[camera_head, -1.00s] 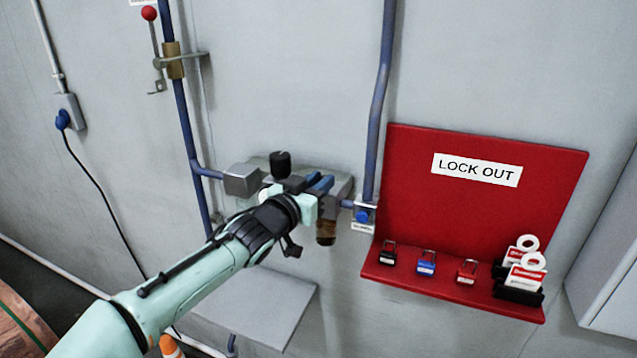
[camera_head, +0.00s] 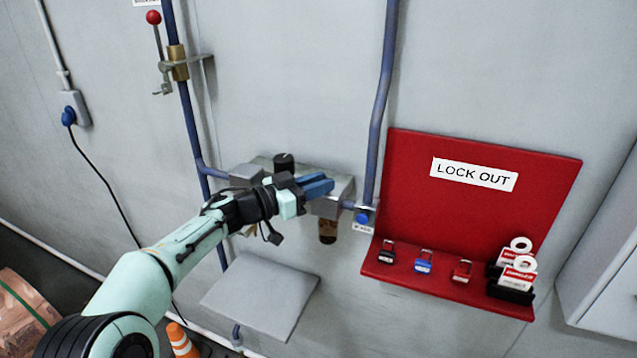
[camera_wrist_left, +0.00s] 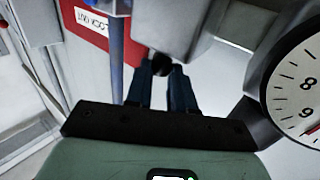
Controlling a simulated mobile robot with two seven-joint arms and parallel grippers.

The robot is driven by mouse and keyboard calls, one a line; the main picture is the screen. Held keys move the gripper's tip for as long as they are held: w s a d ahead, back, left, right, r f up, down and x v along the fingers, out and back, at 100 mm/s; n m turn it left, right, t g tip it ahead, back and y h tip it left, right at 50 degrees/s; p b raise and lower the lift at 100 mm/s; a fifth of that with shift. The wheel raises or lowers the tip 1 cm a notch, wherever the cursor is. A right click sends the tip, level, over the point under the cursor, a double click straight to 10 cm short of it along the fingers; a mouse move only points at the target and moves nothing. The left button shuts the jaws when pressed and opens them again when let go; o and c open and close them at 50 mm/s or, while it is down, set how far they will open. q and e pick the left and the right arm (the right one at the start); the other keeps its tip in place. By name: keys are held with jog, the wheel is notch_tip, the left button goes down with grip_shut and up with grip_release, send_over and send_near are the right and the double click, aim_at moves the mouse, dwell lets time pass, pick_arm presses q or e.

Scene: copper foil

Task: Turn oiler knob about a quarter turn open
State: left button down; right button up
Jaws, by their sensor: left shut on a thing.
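The oiler is the right-hand unit of the wall-mounted air set, with a grey body (camera_head: 344,190) and an amber bowl (camera_head: 328,230) below. Its small dark round knob (camera_wrist_left: 161,66) shows between the fingertips in the left wrist view. In the head view the fingers hide it. My left gripper (camera_head: 322,185) has its blue fingers over the top of the oiler, and it also shows in the left wrist view (camera_wrist_left: 163,72). It is shut on the knob. How far the knob is turned cannot be told. My right gripper is in neither view.
A black knob (camera_head: 284,162) stands left of the fingers. A dial gauge (camera_wrist_left: 298,90) is close on the right in the left wrist view. A blue pipe (camera_head: 380,110) and a red lockout board (camera_head: 470,220) with padlocks are to the right. A grey panel (camera_head: 262,295) lies below.

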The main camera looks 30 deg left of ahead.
pick_arm(q)
jog(key=shift+a+m+g+h, duration=0.1)
jog(key=shift+m+g+h, duration=0.2)
jog(key=shift+m+h, duration=0.15)
jog(key=c, duration=1)
grip_release()
jog(key=shift+s, duration=0.1)
jog(key=shift+b+v, duration=1.05)
jog(key=shift+v, duration=5.65)
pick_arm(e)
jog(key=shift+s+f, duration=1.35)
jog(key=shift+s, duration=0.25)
